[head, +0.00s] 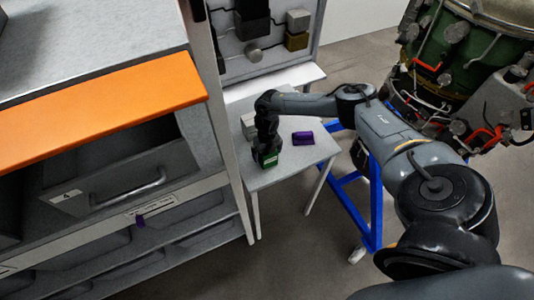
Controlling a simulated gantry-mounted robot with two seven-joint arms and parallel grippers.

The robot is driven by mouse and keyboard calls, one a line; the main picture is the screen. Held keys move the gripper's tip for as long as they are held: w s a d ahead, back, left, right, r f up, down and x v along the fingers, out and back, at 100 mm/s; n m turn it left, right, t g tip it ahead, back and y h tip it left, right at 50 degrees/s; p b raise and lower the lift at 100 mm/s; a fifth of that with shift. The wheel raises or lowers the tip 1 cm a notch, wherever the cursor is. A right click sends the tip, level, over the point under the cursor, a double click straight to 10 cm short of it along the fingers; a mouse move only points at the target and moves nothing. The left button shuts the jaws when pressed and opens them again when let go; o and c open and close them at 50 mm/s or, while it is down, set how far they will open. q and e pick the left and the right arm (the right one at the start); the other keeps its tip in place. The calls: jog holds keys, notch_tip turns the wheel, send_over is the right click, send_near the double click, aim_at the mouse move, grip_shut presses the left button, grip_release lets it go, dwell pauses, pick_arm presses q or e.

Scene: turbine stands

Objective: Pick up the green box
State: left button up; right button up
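The green box (270,161) is on the small light-grey table (285,171), near its left part. My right arm comes in from the right, and my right gripper (267,148) points down directly over the green box. The gripper's dark fingers blend with the box's dark upper part, so I cannot tell whether they are closed on it. Whether the box touches the tabletop is also unclear. My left gripper is not in view.
A purple box (303,138) lies right of the green one, and a pale grey block (249,125) stands behind it. A grey cabinet (226,130) borders the table's left. A blue frame (374,205) stands at the right, below a green turbine (437,50).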

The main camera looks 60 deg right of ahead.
jog(key=c, duration=1.4)
jog(key=shift+r, duration=0.45)
jog(key=r, duration=0.1)
jog(key=r+b, duration=0.1)
jog(key=r, duration=0.1)
jog(key=shift+s+d+r, duration=0.25)
jog(key=shift+s+d, duration=0.05)
jog(key=s+d+r+b, duration=0.1)
jog(key=s+r, duration=0.1)
jog(key=s, duration=0.1)
jog(key=s+d+r+b, duration=0.1)
jog(key=s+d+r, duration=0.1)
jog(key=s, duration=0.1)
jog(key=s+d+r, duration=0.2)
jog(key=s, duration=0.1)
jog(key=shift+s+d+r+b, duration=0.2)
jog(key=shift+s+r+b, duration=0.1)
jog(key=shift+b, duration=0.1)
jog(key=shift+w, duration=0.1)
